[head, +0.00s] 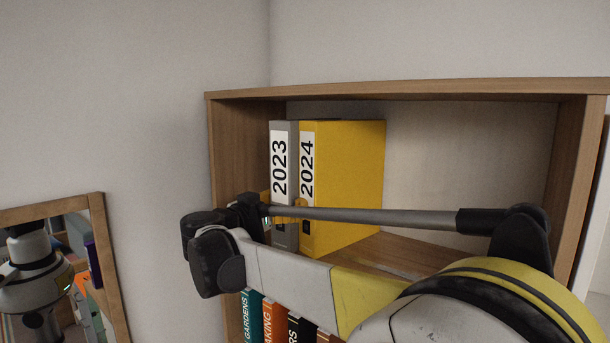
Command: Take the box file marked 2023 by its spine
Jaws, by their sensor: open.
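The grey box file marked 2023 (279,155) stands upright at the left end of the upper shelf, its spine and white label facing out. The yellow box file marked 2024 (345,180) stands upright right beside it. My gripper (272,203) is in front of the lower part of the two spines, with my arm reaching in from the right. It is open. Its fingers are small and partly hidden by my wrist, so I cannot tell whether they touch the grey file. The lower part of the grey spine is partly covered.
The wooden bookcase (400,89) has free room on its upper shelf right of the yellow file. Several books (270,320) stand on the shelf below. A wood-framed mirror (97,220) at the left wall reflects part of a robot and coloured items.

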